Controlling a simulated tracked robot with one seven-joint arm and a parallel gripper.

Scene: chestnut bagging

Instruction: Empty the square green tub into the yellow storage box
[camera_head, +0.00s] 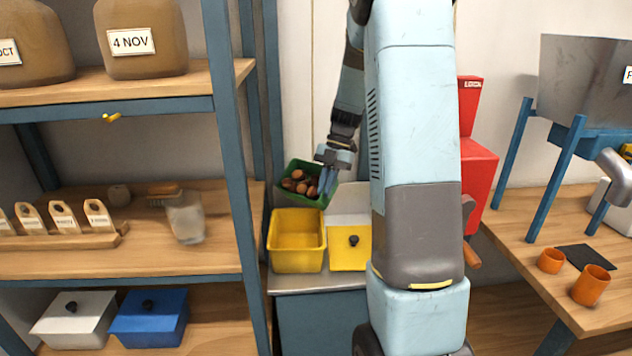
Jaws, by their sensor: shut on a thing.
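The square green tub (296,200) is held in the air above and slightly behind the yellow storage box, tilted so its inside faces me. Several brown chestnuts (299,183) lie inside it. My gripper (328,179) is shut on the tub's right side; the fingertips are partly hidden by the tub's wall. The yellow storage box (297,260) stands open on the grey cabinet top, and the part of its inside that I see looks empty.
A blue-framed shelf (228,150) stands close on the left, with sacks, wooden tags, a clear jar (185,218) and lidded white and blue boxes. A red machine (478,170) is behind my arm. A table with orange cups (592,285) and a metal hopper stands at right.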

